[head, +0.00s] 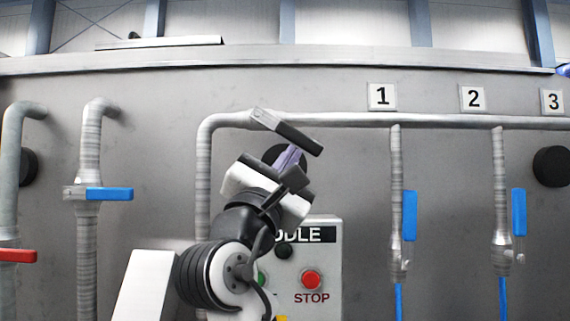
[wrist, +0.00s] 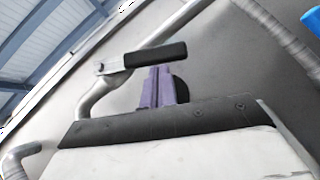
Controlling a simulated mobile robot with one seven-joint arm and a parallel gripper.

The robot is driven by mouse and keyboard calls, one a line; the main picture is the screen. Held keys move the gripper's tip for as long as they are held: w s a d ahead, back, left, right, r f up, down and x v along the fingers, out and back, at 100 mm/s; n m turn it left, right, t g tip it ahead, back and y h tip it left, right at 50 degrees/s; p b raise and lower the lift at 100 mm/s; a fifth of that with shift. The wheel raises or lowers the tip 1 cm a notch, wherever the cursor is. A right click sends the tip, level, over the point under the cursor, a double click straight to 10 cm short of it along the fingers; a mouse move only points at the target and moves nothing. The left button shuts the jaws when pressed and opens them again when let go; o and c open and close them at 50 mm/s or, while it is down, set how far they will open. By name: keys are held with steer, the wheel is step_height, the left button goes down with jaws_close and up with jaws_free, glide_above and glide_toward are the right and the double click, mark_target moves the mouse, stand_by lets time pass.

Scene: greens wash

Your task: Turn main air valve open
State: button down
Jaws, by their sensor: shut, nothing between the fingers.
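The main air valve has a black lever handle (head: 298,137) on the horizontal grey pipe near the top of the panel, just right of the pipe's bend. The handle slants down to the right in the head view. In the wrist view the handle (wrist: 156,55) shows just beyond the fingertips. My gripper (head: 289,158) is shut and empty, its purple fingers just below the handle; they also show in the wrist view (wrist: 158,88). I cannot tell whether the fingertips touch the handle.
Labelled branches 1, 2 and 3 run to the right, with blue handles (head: 409,215) and (head: 519,212) hanging down. A blue-handled valve (head: 108,194) and a red handle (head: 18,255) are at left. A control box (head: 325,252) with a red STOP button (head: 311,280) is below my gripper.

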mark_target(308, 142)
steer(key=n+t+y, duration=0.1)
steer(key=d+r+n+y, duration=0.1)
steer(key=n, duration=0.1)
steer(key=d+n+t+y, duration=0.1)
steer(key=n, duration=0.1)
steer(key=shift+r+t+y, duration=0.3)
steer(key=shift+y, duration=0.1)
steer(key=n+y, duration=0.1)
steer(key=r+n+y, duration=0.1)
steer(key=n, duration=0.1)
steer(key=d+n+t+y, duration=0.1)
steer(key=n+y, duration=0.1)
steer(key=shift+r+p, duration=0.15)
steer(key=shift+p, duration=0.25)
steer(key=shift+d+r+y, duration=0.1)
steer(key=shift+r+y, duration=0.2)
steer(key=shift+r, duration=0.1)
steer(key=shift+d+r, duration=0.1)
